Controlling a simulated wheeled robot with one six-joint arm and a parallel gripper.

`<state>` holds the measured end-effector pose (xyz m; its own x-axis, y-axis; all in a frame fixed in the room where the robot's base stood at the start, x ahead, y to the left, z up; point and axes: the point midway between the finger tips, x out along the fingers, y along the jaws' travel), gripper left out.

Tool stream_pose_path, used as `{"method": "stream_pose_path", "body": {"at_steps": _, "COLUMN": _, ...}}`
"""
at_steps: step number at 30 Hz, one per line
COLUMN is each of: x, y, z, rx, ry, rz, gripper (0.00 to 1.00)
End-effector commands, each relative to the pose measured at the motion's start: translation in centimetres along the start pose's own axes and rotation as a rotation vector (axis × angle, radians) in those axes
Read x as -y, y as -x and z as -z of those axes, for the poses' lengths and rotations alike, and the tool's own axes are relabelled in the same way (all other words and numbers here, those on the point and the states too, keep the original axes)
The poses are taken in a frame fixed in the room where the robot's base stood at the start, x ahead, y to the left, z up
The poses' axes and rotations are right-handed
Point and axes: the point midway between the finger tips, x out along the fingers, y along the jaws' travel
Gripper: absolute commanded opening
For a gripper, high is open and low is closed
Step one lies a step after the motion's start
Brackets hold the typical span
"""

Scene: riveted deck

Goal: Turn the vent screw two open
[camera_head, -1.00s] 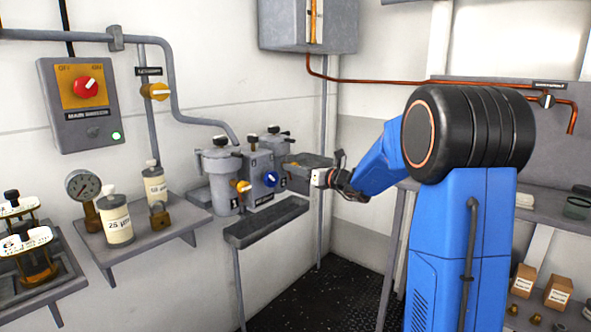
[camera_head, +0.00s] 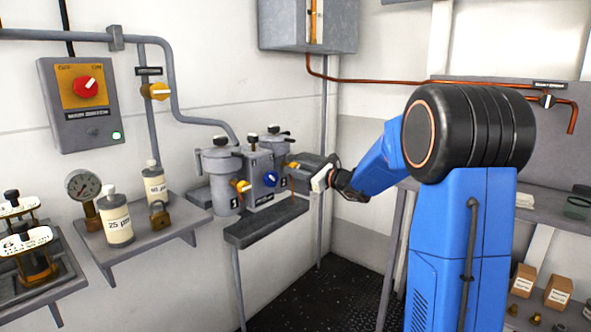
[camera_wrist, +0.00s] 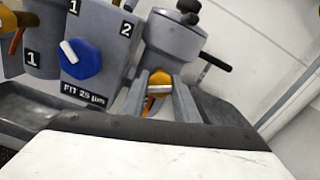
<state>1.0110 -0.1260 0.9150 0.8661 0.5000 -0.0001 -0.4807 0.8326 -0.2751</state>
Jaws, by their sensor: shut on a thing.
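The orange-yellow screw knob (camera_wrist: 160,78), which fits vent screw two, sits low on the front of the right-hand grey filter housing (camera_wrist: 175,38), with a pale cross pin. It also shows small in the head view (camera_head: 293,166). My gripper (camera_wrist: 159,100) is shut on this knob, one grey finger on each side. In the head view my gripper (camera_head: 302,164) reaches in from the right, its white body tilted. The fingers partly hide the knob, and I cannot tell how far it is turned.
A blue selector knob (camera_wrist: 80,57) marked 1 and 2 stands just left, its white pointer toward 1. Another yellow knob (camera_head: 243,186) is on the left housing. A grey tray (camera_head: 262,222) lies below. A black handle (camera_wrist: 215,60) sticks out at right.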

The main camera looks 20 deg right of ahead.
Motion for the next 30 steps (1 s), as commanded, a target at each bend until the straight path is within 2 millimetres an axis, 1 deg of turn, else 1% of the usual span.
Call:
{"method": "stream_pose_path", "body": {"at_steps": 21, "x": -0.03, "y": 0.03, "z": 0.03, "rx": 0.000, "ry": 0.676, "rz": 0.000, "gripper": 0.05}}
{"method": "stream_pose_path", "body": {"at_steps": 30, "x": -0.05, "y": 0.04, "z": 0.06, "rx": 0.000, "ry": 0.918, "rz": -0.001, "gripper": 0.05}}
